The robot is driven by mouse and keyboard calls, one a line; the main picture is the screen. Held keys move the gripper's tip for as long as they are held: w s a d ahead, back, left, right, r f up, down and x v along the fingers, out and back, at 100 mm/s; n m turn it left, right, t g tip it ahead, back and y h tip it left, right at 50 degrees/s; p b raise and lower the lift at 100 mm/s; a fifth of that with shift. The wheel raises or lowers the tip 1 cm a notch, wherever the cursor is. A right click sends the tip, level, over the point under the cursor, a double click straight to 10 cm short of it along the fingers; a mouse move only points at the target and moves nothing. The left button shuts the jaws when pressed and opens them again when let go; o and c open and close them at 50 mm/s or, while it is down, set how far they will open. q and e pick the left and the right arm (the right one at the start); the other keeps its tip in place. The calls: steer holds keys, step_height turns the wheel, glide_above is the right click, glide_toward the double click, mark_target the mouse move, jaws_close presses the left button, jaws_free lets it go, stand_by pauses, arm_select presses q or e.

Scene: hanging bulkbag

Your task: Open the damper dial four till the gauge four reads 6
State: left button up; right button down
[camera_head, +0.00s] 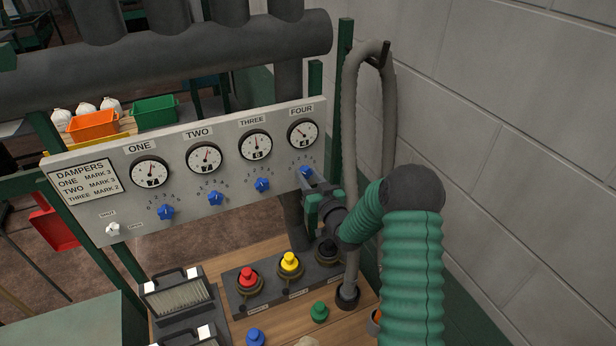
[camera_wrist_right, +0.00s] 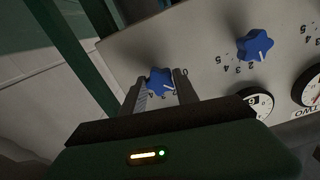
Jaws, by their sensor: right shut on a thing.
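The damper panel (camera_head: 230,178) carries gauges and blue dials in a row. Gauge four (camera_head: 303,134) is at its right end, with a dark needle pointing to the upper left; its small digits are too small to read surely. Blue dial four (camera_head: 305,170) sits below it. My right gripper (camera_head: 308,181) is at dial four from below right. In the right wrist view its two fingers (camera_wrist_right: 160,88) are shut on either side of dial four (camera_wrist_right: 160,78), whose white pointer shows. Gauge four is hidden there. My left gripper is not in view.
Blue dial three (camera_head: 262,184) is just left, also in the wrist view (camera_wrist_right: 256,45). A grey hose (camera_head: 350,120) hangs right of the panel, near the block wall (camera_head: 500,120). Below is a bench with red (camera_head: 247,277) and yellow (camera_head: 290,262) knobs.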

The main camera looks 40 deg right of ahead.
steer(key=shift+f+m+b, duration=0.15)
steer(key=shift+m+b, duration=0.7)
steer(key=shift+m, duration=0.25)
steer(key=shift+m+b, duration=0.75)
steer(key=shift+m, duration=0.95)
steer(key=c, duration=0.9)
jaws_free()
steer(key=shift+d, duration=0.1)
